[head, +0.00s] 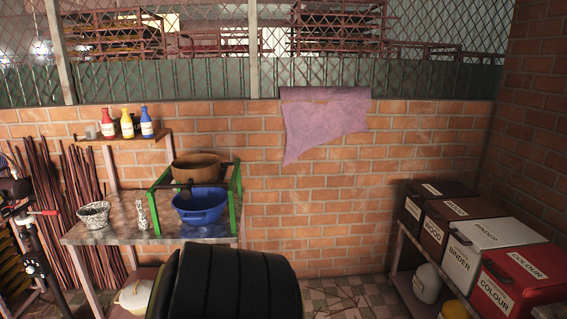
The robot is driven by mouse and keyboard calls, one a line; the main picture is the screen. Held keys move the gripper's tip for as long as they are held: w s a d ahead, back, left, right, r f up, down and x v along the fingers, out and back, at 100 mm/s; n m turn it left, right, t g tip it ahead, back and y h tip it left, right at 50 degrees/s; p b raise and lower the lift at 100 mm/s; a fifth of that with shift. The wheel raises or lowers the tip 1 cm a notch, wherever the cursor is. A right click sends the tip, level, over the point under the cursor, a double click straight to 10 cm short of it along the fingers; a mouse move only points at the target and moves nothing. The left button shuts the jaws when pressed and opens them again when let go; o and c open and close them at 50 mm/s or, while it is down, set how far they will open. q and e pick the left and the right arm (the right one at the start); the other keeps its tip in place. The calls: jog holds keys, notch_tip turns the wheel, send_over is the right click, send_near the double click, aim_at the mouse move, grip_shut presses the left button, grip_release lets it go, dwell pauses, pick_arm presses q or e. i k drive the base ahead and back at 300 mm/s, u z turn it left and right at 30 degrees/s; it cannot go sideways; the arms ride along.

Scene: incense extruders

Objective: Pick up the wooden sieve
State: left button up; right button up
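The wooden sieve (197,165) is a round, brown, wooden-rimmed sieve. It sits upright on top of a green metal frame (238,200) that stands on the worktable at the left. A blue basin (201,209) stands under the sieve, inside the frame. The inside bottom of the sieve is hidden by its rim.
The worktable (110,232) also holds a speckled bowl (94,215) and a small patterned bottle (142,212). A shelf (140,136) above carries coloured bottles. A large black ribbed shape, not identifiable, fills the bottom middle. Labelled boxes (489,252) stand at right.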

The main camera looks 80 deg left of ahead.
aim_at(197, 167)
jog(key=u, duration=0.65)
jog(key=i, duration=0.15)
jog(key=u, duration=2.65)
